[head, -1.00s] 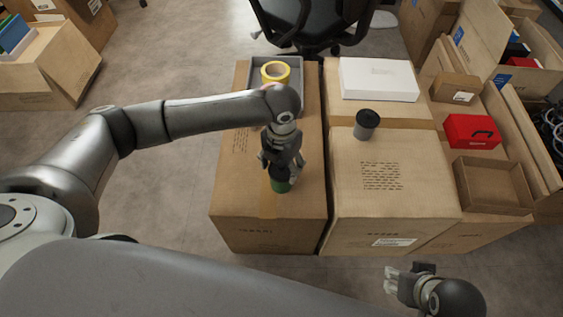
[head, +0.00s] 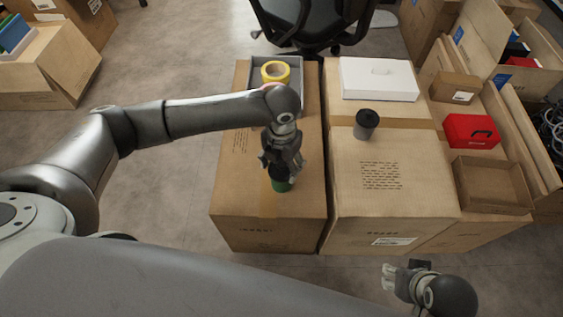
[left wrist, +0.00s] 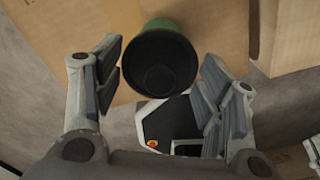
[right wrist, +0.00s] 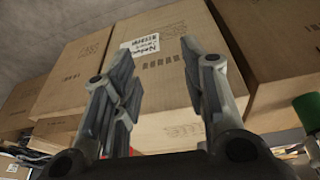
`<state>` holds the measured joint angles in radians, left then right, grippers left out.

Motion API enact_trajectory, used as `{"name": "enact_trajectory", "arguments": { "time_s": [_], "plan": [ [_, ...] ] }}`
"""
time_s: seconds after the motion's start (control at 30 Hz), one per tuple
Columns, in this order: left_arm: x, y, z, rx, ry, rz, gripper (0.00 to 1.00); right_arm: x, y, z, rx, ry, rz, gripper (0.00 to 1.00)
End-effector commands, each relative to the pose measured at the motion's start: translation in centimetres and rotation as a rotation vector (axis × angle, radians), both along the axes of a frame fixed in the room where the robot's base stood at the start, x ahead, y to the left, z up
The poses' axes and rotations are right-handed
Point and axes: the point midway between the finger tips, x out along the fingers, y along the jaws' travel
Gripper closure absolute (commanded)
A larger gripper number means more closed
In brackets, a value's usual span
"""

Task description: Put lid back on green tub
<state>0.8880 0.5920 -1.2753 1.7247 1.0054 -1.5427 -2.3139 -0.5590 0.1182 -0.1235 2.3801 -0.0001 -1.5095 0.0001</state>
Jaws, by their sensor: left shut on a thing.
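Whether the lid is fully seated on the rim cannot be seen. My right gripper (right wrist: 165,80) is open and empty, low in front of the cartons. It also shows at the lower right of the head view (head: 400,283).
The left carton (head: 262,215) also carries a grey tray (head: 297,100) with yellow tape (head: 276,72). The middle carton (head: 390,200) bears a dark cup (head: 366,124) and a white box (head: 379,80). A red box (head: 470,131) and an open brown tray (head: 493,186) stand right.

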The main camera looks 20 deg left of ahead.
Motion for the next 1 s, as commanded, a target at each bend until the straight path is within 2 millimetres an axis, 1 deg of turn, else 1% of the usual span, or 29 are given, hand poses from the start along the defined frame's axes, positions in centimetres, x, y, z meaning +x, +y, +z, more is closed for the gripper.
{"name": "enact_trajectory", "arguments": {
  "time_s": [1.0],
  "plan": [
    [0.0, 0.0, 0.0, 0.000, 0.000, 0.000, 0.45, 0.1, 0.2, -2.1, 0.002, 0.019, 0.000, 0.60]
  ]
}}
